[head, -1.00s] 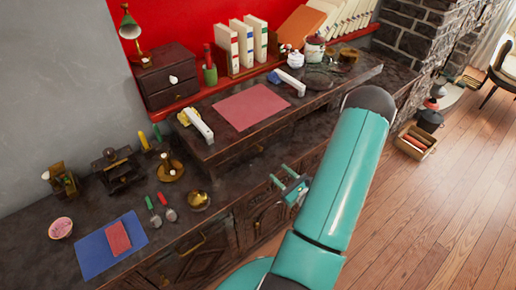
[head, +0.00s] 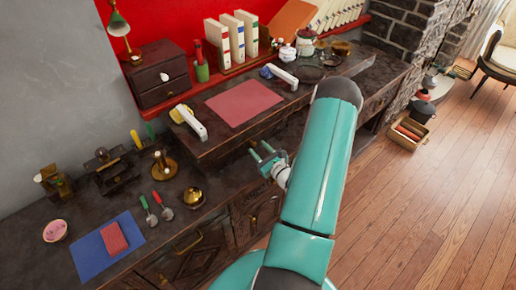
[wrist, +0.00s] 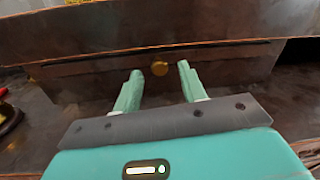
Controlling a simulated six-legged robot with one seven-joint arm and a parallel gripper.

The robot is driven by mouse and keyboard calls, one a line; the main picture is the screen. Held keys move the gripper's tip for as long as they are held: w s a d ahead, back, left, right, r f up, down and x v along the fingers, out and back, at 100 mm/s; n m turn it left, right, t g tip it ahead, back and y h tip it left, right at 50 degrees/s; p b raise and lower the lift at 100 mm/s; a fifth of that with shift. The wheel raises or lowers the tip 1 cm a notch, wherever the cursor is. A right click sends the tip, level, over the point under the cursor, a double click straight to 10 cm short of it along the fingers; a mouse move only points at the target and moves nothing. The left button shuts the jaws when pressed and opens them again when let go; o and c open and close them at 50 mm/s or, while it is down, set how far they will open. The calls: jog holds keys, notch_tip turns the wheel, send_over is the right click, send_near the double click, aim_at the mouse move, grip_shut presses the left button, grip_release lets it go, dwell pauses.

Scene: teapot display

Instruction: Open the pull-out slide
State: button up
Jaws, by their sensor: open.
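The pull-out slide (wrist: 225,66) appears in the wrist view as a dark wooden front under a thick overhanging board, with a small round brass knob (wrist: 160,68). It looks pushed in under the board. My gripper (wrist: 159,72) is open and empty, its two teal fingers pointing at the front. The knob appears in the gap between the fingertips, beyond them; I see no contact. In the head view my gripper (head: 260,149) is in front of the raised shelf (head: 205,152), above the lower counter. The knob cannot be made out there.
On the raised shelf lie a red mat (head: 243,102) and two white-handled items. The lower counter carries a brass bell (head: 193,197), two small spoon-like tools and a blue mat (head: 92,257) to the left. Open wooden floor (head: 430,210) lies to the right.

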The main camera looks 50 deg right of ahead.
jog(key=shift+w+d, duration=0.1)
jog(key=shift+w, duration=0.55)
jog(key=shift+c, duration=0.2)
grip_shut()
